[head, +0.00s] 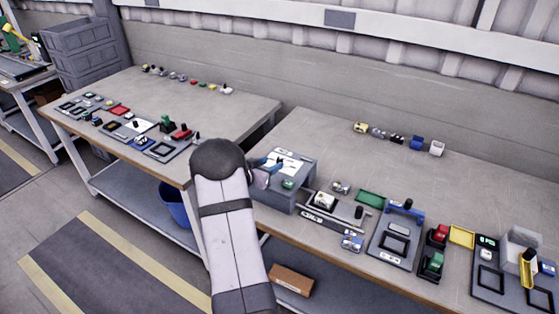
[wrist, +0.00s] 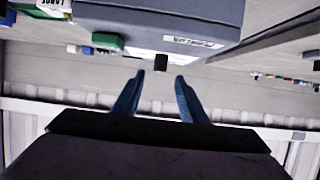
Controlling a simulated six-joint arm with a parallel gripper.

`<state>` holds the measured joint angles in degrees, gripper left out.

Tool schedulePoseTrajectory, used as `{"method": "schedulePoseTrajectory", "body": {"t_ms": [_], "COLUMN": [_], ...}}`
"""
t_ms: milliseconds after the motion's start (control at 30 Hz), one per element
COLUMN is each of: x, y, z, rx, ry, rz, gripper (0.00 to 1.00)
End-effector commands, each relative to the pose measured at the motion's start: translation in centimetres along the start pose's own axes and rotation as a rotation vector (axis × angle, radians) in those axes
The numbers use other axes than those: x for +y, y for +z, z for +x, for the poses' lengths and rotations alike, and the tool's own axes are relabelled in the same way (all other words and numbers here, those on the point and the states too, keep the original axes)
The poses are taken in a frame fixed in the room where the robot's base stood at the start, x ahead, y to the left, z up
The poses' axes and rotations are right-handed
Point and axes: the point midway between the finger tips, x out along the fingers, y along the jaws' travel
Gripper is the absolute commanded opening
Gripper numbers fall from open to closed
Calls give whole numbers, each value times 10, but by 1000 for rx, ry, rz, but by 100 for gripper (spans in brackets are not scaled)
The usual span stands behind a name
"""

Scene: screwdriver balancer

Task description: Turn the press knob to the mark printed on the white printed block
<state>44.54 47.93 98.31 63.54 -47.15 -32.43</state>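In the wrist view the box (wrist: 165,18) fills the top, with a labelled face. A small black knob (wrist: 160,62) shows below that label, in line with the gap between my fingers. My gripper (wrist: 160,80) is open with its blue fingers apart; I cannot tell whether they touch the knob. A white block (head: 325,200), apparently the printed one, sits on a grey tray right of the box. Its mark is too small to read.
A green tray (head: 370,198), a blue-topped grey fixture (head: 393,240), red and green blocks and a yellow bin (head: 461,236) lie to the right. Small parts line the bench's back edge. My arm hides part of the left bench and the gap between benches.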

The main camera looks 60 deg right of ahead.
Motion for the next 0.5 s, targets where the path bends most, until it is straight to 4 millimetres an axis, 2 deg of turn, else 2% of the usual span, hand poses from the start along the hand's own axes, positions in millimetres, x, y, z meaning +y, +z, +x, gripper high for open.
{"method": "schedulePoseTrajectory", "body": {"t_ms": [233,500], "x": [1,1], "y": [-1,-1], "z": [13,45], "rx": [0,0], "ry": [3,3], "rz": [-1,-1], "gripper": [38,38]}}
